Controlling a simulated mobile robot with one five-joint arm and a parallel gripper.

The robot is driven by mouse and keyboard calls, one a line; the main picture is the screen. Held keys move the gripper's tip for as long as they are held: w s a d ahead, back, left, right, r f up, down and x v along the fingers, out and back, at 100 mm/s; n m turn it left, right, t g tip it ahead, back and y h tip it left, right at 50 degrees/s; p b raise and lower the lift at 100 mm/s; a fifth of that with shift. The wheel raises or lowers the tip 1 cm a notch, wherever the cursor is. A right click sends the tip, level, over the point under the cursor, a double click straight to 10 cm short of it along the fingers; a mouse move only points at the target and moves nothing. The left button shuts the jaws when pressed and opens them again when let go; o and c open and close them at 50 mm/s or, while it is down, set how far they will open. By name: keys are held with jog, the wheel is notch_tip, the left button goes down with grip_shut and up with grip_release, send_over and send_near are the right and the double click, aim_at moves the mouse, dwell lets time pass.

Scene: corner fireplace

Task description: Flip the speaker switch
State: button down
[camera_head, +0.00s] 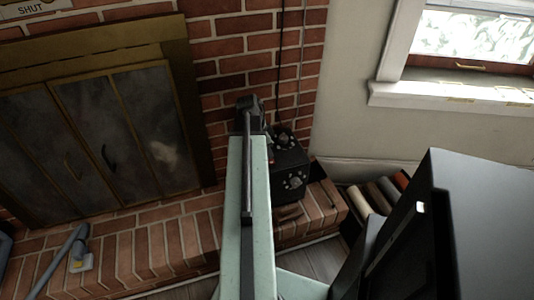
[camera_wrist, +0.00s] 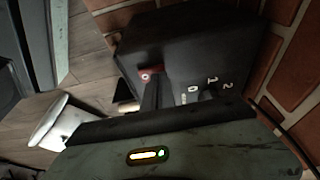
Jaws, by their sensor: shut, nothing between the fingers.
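The speaker (camera_head: 287,165) is a black box on the brick hearth, partly hidden behind my arm in the head view. In the wrist view the speaker (camera_wrist: 190,45) fills the upper middle, tilted in the picture. A red switch (camera_wrist: 146,73) with a pale mark is on its near face, left of the white marks 0, 1 and 2. My gripper (camera_wrist: 153,90) is shut and empty, its dark fingers just below the red switch. I cannot tell whether they touch it. In the head view my gripper (camera_head: 250,104) shows beside the speaker, its fingertips unclear.
A brick wall (camera_head: 230,45) stands behind the speaker, and a closed fireplace (camera_head: 110,125) is at the left. A dark cable (camera_head: 279,60) hangs down the wall. Several rolls (camera_head: 362,199) lie at the right near a large black object (camera_head: 440,230). A white object (camera_wrist: 60,120) is at the wrist view's left.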

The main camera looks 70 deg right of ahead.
jog(key=shift+f, duration=0.3)
jog(key=shift+r, duration=0.15)
jog(key=shift+s+a+r, duration=0.1)
jog(key=shift+s+a, duration=0.4)
jog(key=shift+a, duration=0.1)
